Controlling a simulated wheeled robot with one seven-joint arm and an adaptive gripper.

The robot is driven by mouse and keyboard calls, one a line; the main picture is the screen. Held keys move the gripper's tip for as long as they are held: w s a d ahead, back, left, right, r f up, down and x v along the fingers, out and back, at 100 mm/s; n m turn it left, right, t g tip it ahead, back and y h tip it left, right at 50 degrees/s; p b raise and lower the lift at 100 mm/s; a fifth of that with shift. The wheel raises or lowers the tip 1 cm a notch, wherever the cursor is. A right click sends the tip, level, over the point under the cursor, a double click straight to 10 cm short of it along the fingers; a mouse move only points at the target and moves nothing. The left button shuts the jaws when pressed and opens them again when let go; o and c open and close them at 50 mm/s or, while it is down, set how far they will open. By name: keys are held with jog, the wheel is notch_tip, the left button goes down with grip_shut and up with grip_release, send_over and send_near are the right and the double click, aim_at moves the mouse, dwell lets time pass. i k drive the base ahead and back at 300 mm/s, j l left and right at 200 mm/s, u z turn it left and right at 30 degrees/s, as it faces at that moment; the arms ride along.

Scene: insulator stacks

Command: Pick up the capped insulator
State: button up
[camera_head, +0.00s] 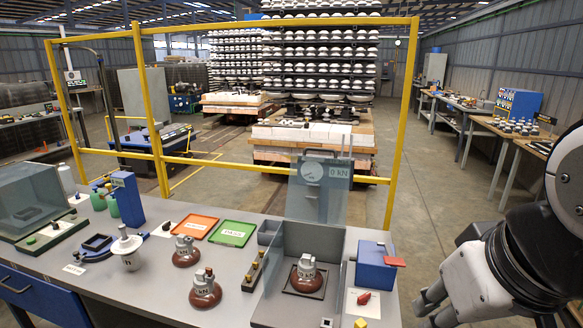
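Three brown insulators with grey metal caps are on the bench. One (186,251) is behind, in front of the orange tray. One (204,290) is nearer the front. One (306,275) sits on a dark square plate inside the clear-walled test box. A white insulator (127,250) with a small knob on top stands upright at the left. I cannot tell which one the task calls capped. My gripper (428,306) is at the lower right, beyond the bench's right edge and apart from all of them. Its fingers show only partly, and their opening is unclear.
The grey bench (150,292) also holds an orange tray (194,228), a green tray (232,234), a blue box (376,268) and a red piece (364,298) on a white card. The test box's clear walls surround one insulator. A yellow frame (398,110) stands behind.

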aim_at(306, 279)
jog(key=k+u, duration=0.1)
jog(key=u, duration=1.15)
jog(key=l+u, duration=0.15)
jog(key=l, duration=2.35)
